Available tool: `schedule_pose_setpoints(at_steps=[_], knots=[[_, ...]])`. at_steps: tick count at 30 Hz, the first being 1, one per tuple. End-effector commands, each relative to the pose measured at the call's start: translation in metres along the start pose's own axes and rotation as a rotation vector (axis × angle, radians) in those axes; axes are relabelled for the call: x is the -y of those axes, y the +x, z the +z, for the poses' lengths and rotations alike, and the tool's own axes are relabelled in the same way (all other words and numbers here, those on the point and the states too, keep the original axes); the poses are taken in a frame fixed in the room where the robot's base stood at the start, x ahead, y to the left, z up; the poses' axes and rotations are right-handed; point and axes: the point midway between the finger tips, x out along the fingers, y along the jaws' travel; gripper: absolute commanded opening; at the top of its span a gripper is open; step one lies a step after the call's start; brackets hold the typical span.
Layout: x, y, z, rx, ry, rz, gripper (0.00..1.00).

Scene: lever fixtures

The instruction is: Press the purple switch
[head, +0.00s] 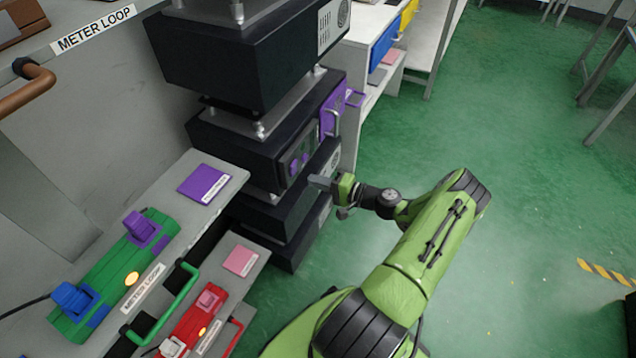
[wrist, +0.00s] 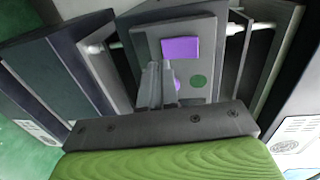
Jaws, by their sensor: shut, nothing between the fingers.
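A dark panel (head: 284,170) on the black rack carries purple parts (head: 300,163). In the wrist view this panel (wrist: 213,62) shows a purple rectangle (wrist: 180,48) and a green disc (wrist: 199,82). A small purple piece (wrist: 177,86) shows just right of my fingers, which partly hide it. Another purple switch (head: 141,228) stands on a green box at the lower left, away from my arm. My gripper (head: 318,183) is shut and empty, in front of the rack just right of the panel. In the wrist view the gripper (wrist: 157,84) points at the panel; contact cannot be told.
The green box (head: 110,265) also holds a blue switch (head: 73,298). A red box (head: 190,325) with a pink switch sits below it. The green floor (head: 510,130) to the right is mostly open.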

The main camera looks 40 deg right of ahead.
Motion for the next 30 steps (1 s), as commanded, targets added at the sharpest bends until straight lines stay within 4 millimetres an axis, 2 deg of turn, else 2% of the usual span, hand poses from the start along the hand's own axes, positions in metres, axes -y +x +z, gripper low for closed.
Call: schedule_pose_setpoints(at_steps=[16,21,30], knots=[[-0.021,-0.087,-0.001,-0.003,0.001,-0.001,0.0],[-0.024,-0.097,0.0,0.0,0.0,-0.001,0.0],[-0.024,-0.097,0.0,0.001,0.0,-0.001,0.0]])
